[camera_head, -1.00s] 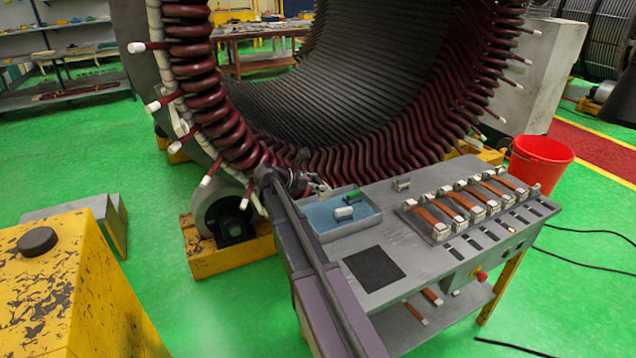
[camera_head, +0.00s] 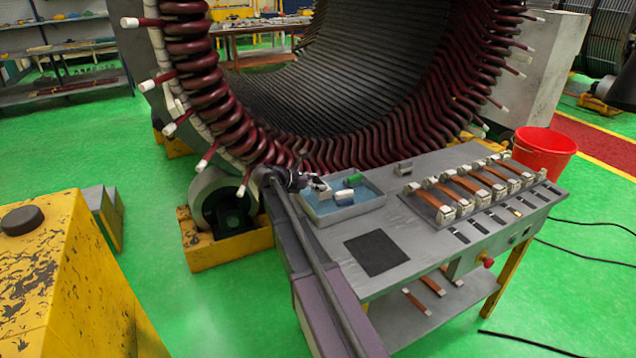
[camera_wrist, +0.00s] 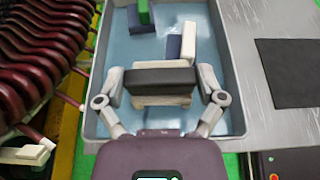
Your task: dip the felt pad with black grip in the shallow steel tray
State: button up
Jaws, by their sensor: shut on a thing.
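My gripper (camera_wrist: 160,91) is shut on the felt pad with black grip (camera_wrist: 160,78), a dark bar above a cream pad. In the wrist view it is held level between the two fingers, over the tray's near part. The shallow steel tray (camera_wrist: 232,70) has grey walls and a blue floor. In the head view my gripper (camera_head: 316,184) is at the tray's back left corner, and the tray (camera_head: 333,219) sits at the table's left end. Whether the pad touches the tray floor, I cannot tell.
A black mat (camera_head: 375,252) lies in front. A rack of copper-coloured bars (camera_head: 470,190) stands right. The stator (camera_head: 300,150) rises behind.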

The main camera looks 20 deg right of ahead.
aim_at(315, 191)
jog(key=shift+f+b, duration=1.65)
jog(key=shift+f, duration=0.3)
dwell(0.7)
notch_tip(315, 191, up, 11)
jog(key=p, duration=1.1)
